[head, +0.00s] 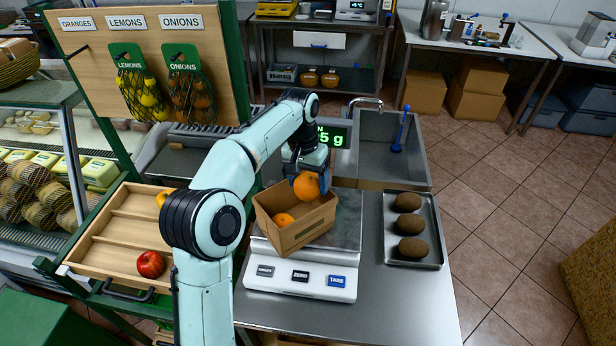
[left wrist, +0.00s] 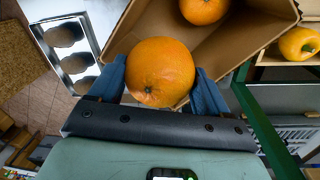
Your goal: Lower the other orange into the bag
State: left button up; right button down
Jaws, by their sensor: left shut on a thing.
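My left gripper (head: 308,177) is shut on an orange (head: 306,188), with one blue finger on each side of it in the left wrist view (left wrist: 160,75). The held orange is at the mouth of the brown, open-topped bag (head: 305,236), which looks like a small carton. In the head view it overlaps the far right rim; I cannot tell how far inside it is. Another orange (head: 284,220) lies inside the bag and also shows in the left wrist view (left wrist: 205,9). The bag stands upright on the scale (head: 300,277). My right gripper is not in view.
A metal tray (head: 428,262) with several brown oval items is right of the scale. A wooden tray (head: 115,232) at left holds a red fruit (head: 150,264) and a yellow-orange item (head: 163,197). A sink (head: 395,137) lies behind. The counter front is clear.

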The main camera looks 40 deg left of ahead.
pick_arm(q)
jog(key=shift+w, duration=0.1)
jog(key=o, duration=1.1)
jog(key=r+p, duration=0.1)
jog(key=r, duration=0.2)
jog(key=r+p, duration=0.1)
jog(key=r, duration=0.3)
jog(key=a+r+p, duration=0.1)
jog(key=r, duration=0.3)
jog(key=shift+r+p, duration=0.2)
jog(key=shift+p, duration=0.1)
jog(key=shift+w+r, duration=0.1)
jog(key=shift+r, duration=0.05)
jog(key=shift+s+a+r, duration=0.1)
jog(key=shift+s+r, duration=0.1)
jog(key=shift+r, duration=0.55)
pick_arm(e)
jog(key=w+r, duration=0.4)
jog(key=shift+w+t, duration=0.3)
pick_arm(q)
jog(key=shift+s, duration=0.1)
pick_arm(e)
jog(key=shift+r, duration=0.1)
